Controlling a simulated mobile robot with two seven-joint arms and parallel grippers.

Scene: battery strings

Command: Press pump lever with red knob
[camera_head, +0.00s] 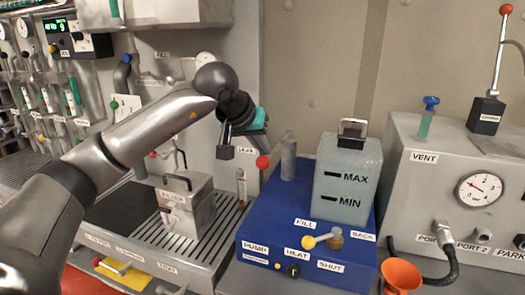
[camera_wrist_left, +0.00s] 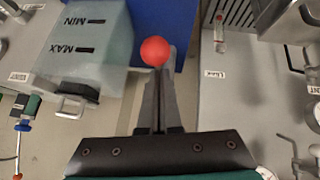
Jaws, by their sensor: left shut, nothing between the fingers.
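The red knob (camera_head: 263,162) shows beside the blue pump unit (camera_head: 252,232), below my left gripper (camera_head: 261,143). It also shows in the left wrist view (camera_wrist_left: 155,51), just beyond the tips of my left gripper (camera_wrist_left: 158,82). The fingers are shut and empty, pointing towards the knob. I cannot tell whether they touch it. The lever's shaft is mostly hidden. The unit carries a translucent tank (camera_head: 346,190) marked MAX and MIN, and a PUMP label (camera_head: 256,247). My right gripper is out of view.
The tank stands close to the knob. A grey filter box (camera_head: 186,205) stands on the left tray. Another red-knobbed lever (camera_head: 500,50) stands on the right machine.

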